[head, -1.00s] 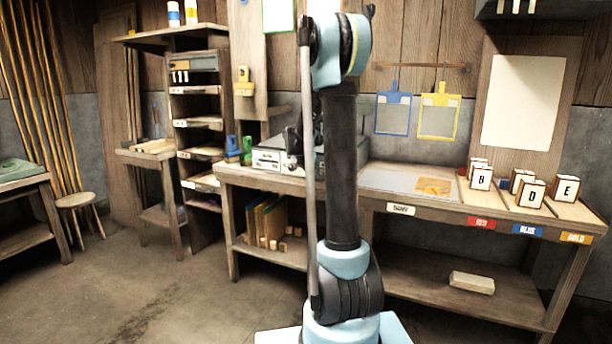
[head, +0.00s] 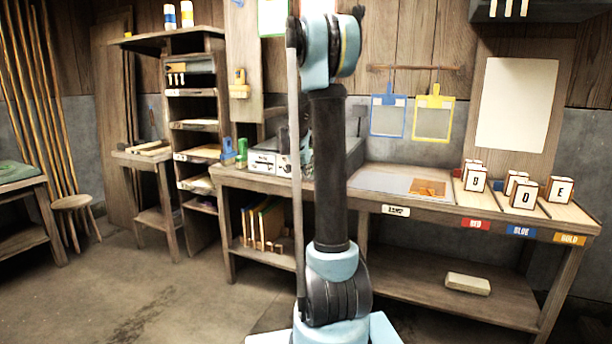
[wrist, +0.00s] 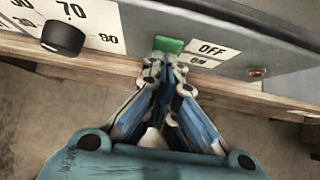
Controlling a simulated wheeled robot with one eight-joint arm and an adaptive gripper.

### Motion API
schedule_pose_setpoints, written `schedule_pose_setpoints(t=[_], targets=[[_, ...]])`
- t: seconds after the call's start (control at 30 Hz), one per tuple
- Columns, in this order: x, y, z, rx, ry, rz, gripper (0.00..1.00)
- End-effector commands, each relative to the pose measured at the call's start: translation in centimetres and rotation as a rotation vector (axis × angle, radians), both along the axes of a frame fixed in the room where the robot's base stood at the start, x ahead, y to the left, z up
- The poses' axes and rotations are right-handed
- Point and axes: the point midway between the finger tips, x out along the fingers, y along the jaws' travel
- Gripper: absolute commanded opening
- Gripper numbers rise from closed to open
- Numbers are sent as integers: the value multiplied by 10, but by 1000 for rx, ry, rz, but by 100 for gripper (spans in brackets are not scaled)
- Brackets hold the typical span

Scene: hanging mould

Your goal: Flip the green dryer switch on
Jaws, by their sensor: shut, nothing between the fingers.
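The green dryer switch (wrist: 168,44) shows in the wrist view on the dryer's grey front panel, level with the OFF label (wrist: 211,49); the ON label (wrist: 197,61) is just below OFF. My gripper (wrist: 163,62) is shut and empty, its fingertips right at the lower edge of the switch. I cannot tell whether they touch it. In the head view a grey box with a pale front (head: 263,162), which looks like the dryer, stands on the bench, partly behind my arm. The gripper and switch cannot be made out there.
A black knob (wrist: 62,38) on a temperature scale is left of the switch, and a small amber lamp (wrist: 258,72) is to its right. The wooden bench (head: 385,194) carries lettered blocks (head: 523,194) on the right. Blue and yellow frames (head: 433,117) hang above it.

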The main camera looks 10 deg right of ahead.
Motion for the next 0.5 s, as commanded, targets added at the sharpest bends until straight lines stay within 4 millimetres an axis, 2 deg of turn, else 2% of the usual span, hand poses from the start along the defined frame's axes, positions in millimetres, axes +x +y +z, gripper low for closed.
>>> schedule_pose_setpoints(t=[0.27, 0.5], targets=[[0, 2, 2, -4, -3, 1, 0], [-20, 27, 4, -1, 0, 6, 0]])
